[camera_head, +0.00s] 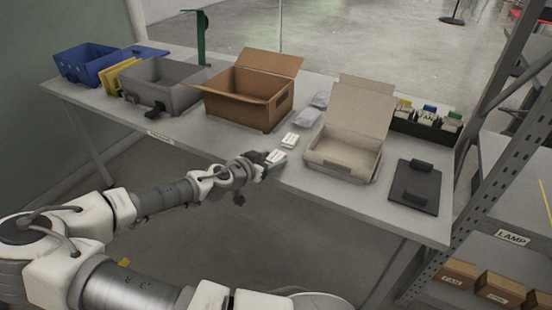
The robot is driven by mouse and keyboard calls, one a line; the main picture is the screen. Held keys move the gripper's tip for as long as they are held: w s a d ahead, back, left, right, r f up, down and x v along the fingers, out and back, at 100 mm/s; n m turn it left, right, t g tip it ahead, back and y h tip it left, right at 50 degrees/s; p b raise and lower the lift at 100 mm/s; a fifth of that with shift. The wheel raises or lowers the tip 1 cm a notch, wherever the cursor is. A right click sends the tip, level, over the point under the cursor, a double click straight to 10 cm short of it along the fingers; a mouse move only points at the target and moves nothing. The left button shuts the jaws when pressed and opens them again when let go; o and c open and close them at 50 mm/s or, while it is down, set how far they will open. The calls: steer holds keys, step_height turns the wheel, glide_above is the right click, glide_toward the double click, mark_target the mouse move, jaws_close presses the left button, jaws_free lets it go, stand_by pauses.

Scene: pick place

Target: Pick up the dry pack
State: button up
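Two small white packs lie near the front edge of the table (225,136), between the brown carton and the open shallow box; they look like dry packs. The farther white pack (290,139) lies clear of my gripper. The nearer white pack (275,156) is right at the end of my gripper (266,161), which reaches in low from the left at the table's front edge. The fingers are small and dark here, so I cannot tell whether they are around the nearer pack, touching it or just beside it.
Grey bags (306,117) lie behind the packs. The brown carton (249,99) stands left, the open shallow box (343,157) right. Further left are a grey bin (165,80) and a blue bin (86,64). A black clipboard-like plate (415,188) lies at the right.

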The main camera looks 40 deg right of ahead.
jaws_close()
